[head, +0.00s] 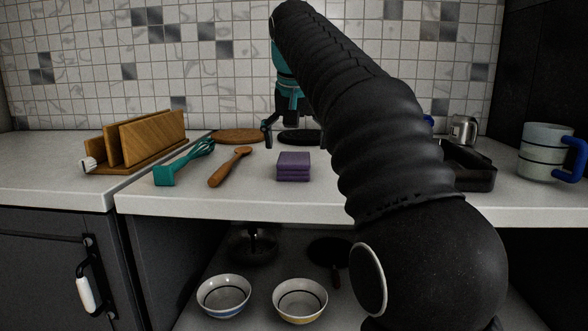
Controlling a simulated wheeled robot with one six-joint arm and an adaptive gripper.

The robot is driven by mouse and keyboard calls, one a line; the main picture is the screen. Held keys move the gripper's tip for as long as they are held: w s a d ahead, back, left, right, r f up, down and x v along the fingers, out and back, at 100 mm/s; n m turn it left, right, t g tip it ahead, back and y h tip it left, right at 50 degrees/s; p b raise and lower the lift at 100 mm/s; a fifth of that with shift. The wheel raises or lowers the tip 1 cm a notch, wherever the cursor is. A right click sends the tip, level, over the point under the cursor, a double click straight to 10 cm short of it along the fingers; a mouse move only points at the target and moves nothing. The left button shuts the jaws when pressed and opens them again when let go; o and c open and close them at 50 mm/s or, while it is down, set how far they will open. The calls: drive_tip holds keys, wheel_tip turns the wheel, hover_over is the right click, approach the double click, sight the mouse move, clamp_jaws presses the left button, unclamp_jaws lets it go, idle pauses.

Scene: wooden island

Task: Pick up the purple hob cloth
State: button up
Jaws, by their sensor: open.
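The purple hob cloth (293,167) lies as a folded, stacked block on the light counter, near its front edge and left of my arm in the head view. My gripper (282,138) points down above the counter, behind the cloth and apart from it. Its left finger shows near the brown round board; the right finger is partly hidden by my arm. It is open, and I see nothing between the fingers.
Left of the cloth lie a wooden spoon (230,167) and a teal whisk (186,163). A wooden rack (137,141) stands further left. Bowls (300,300) sit on the shelf below.

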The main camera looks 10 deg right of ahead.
sight(294, 157)
drive_tip(key=shift+a+b+x, duration=0.1)
drive_tip(key=shift+b+x, duration=0.25)
drive_tip(key=shift+x, duration=0.75)
drive_tip(key=shift+a+b+x, duration=0.15)
drive_tip(key=shift+b+x, duration=0.15)
drive_tip(key=shift+x, duration=0.85)
drive_tip(key=shift+f, duration=0.3)
drive_tip(key=c, duration=1.2)
